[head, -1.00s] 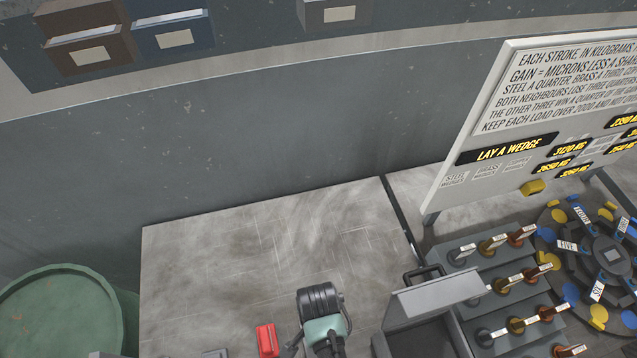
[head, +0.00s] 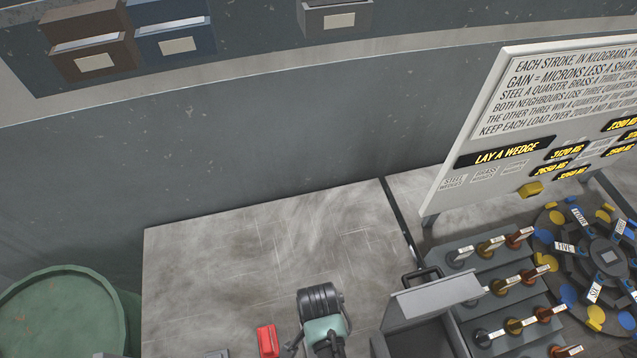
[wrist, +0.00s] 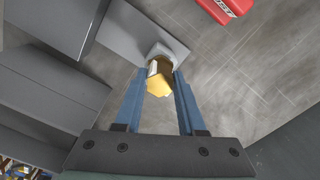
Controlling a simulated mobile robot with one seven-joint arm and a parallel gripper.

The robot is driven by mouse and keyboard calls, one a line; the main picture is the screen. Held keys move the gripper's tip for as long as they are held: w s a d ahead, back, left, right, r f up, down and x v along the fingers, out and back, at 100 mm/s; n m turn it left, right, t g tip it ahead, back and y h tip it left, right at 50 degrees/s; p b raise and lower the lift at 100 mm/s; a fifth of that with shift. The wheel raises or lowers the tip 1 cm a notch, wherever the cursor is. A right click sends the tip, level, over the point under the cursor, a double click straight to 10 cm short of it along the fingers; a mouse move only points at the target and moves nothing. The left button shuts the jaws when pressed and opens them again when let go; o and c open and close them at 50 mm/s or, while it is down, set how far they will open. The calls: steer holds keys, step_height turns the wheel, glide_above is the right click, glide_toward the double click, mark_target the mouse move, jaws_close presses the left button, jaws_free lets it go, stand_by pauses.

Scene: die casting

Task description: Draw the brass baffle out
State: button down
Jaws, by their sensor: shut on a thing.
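In the wrist view my gripper (wrist: 158,97) has its two blue fingers closed on a yellow brass piece (wrist: 170,87), which I take to be the brass baffle. The piece sits between the fingertips, beside or in the end of a light grey block (wrist: 140,30). A pale rounded part shows at the block's end, just beyond the fingertips. I cannot tell how much of the brass is still inside the block.
A red box (head: 267,340) lies on the grey table (head: 270,250), near a teal and black device (head: 322,325). A grey open bin (head: 430,303), racks of labelled wedges (head: 495,290) and a round dial (head: 600,260) stand right. A green drum (head: 62,315) stands left.

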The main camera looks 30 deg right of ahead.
steer(key=shift+r, duration=0.35)
steer(key=shift+r+p, duration=2.3)
steer(key=shift+p, duration=0.4)
